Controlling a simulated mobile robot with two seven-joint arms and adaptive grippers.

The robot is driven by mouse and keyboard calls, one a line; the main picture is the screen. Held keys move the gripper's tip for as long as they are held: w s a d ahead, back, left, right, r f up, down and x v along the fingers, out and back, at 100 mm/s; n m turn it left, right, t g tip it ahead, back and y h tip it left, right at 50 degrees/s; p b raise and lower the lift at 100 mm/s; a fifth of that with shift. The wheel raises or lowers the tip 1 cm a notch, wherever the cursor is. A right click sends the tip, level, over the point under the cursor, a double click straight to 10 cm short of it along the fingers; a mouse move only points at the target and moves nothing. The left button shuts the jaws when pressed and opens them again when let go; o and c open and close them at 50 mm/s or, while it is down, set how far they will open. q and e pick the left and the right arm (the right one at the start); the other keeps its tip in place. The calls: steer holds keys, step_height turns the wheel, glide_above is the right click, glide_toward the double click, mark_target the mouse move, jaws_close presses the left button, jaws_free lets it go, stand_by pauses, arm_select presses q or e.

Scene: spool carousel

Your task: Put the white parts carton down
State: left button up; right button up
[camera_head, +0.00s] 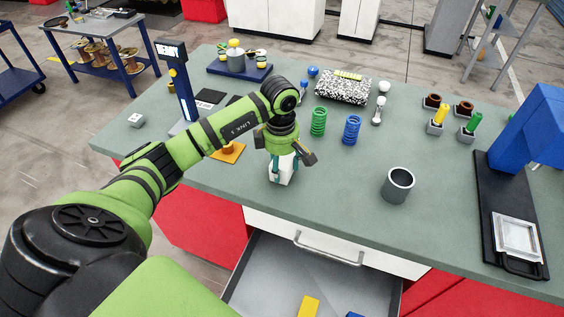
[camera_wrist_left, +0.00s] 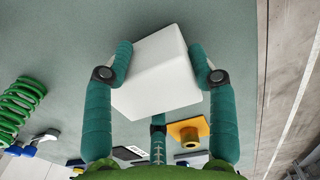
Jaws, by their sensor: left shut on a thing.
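The white parts carton (camera_head: 283,176) is a small plain white box, just above or on the front part of the green-grey bench top. I cannot tell whether its base touches the bench. My left gripper (camera_head: 283,163) comes down over it and is shut on it. My right gripper is not in view.
The bench (camera_head: 330,205) is clear around the carton. A grey cup (camera_head: 398,186) stands to the right. Green (camera_head: 319,121) and blue (camera_head: 352,130) springs stand behind. An orange flanged part (camera_head: 230,152) lies to the left. An open drawer (camera_head: 260,280) juts out in front.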

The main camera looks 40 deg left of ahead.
mark_target(281, 161)
arm_select(q)
steer(key=shift+f, duration=0.15)
steer(key=o, duration=1.3)
steer(key=shift+o, duration=0.2)
steer(key=shift+r, duration=0.3)
steer(key=shift+w+r, duration=0.1)
steer(key=shift+r, duration=0.2)
step_height(281, 161, up, 10)
steer(key=b, duration=0.3)
steer(key=shift+a, duration=0.15)
steer(key=shift+r, duration=0.65)
